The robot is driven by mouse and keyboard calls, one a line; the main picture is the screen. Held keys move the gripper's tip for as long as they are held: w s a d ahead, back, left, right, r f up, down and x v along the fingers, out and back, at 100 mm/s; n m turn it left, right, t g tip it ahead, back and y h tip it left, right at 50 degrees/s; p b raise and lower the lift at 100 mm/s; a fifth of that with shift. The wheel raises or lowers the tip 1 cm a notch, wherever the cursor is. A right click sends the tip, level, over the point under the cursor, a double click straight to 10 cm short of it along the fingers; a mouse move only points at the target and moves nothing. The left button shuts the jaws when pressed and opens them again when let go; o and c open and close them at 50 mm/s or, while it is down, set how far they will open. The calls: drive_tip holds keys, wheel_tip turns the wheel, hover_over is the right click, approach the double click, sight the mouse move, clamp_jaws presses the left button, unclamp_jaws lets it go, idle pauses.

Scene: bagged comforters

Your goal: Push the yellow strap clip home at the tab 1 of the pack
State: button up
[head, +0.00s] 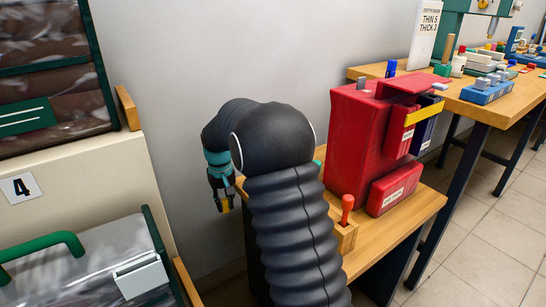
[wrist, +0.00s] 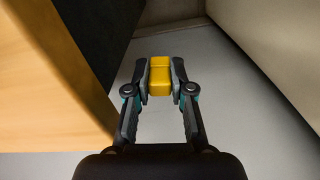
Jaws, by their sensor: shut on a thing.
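My gripper (head: 221,193) hangs pointing down in the gap between the beige cabinet and the wooden bench. It is shut on the yellow strap clip (wrist: 160,77), a small block held between both fingertips in the wrist view. The clip also shows as a small yellow spot in the head view (head: 226,206). A clear bagged pack with green edging (head: 22,119) is at upper left, and another with a green handle (head: 85,272) is at lower left. Tab 1 cannot be made out on either pack. The clip touches neither pack.
A beige cabinet front marked 4 (head: 70,180) stands at left. The wooden bench (head: 415,215) at right carries a red machine (head: 362,135) and a red-handled lever (head: 347,208). In the wrist view, a wooden edge (wrist: 45,80) is close at left; grey floor (wrist: 245,120) lies below.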

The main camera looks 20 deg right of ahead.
wheel_tip(320, 180, up, 9)
drive_tip(key=w+d, duration=0.1)
drive_tip(key=shift+n, duration=0.9)
drive_tip(key=s+d+r, duration=0.3)
drive_tip(key=s+d+r+p, duration=0.1)
drive_tip(key=s+d+r, duration=0.2)
drive_tip(key=d, duration=0.1)
drive_tip(key=s+d+r, duration=0.3)
drive_tip(key=d, duration=0.1)
drive_tip(key=shift+r+p, duration=0.25)
drive_tip(key=shift+p, duration=0.15)
drive_tip(key=shift+s+d+r, duration=0.1)
drive_tip(key=shift+s+r, duration=0.05)
drive_tip(key=shift+s+r, duration=0.1)
drive_tip(key=shift+s, duration=0.05)
drive_tip(key=shift+f+b, duration=1.5)
drive_tip(key=shift+f, duration=2)
drive_tip(key=shift+f, duration=0.45)
drive_tip(key=o, duration=0.8)
drive_tip(key=shift+o, duration=0.4)
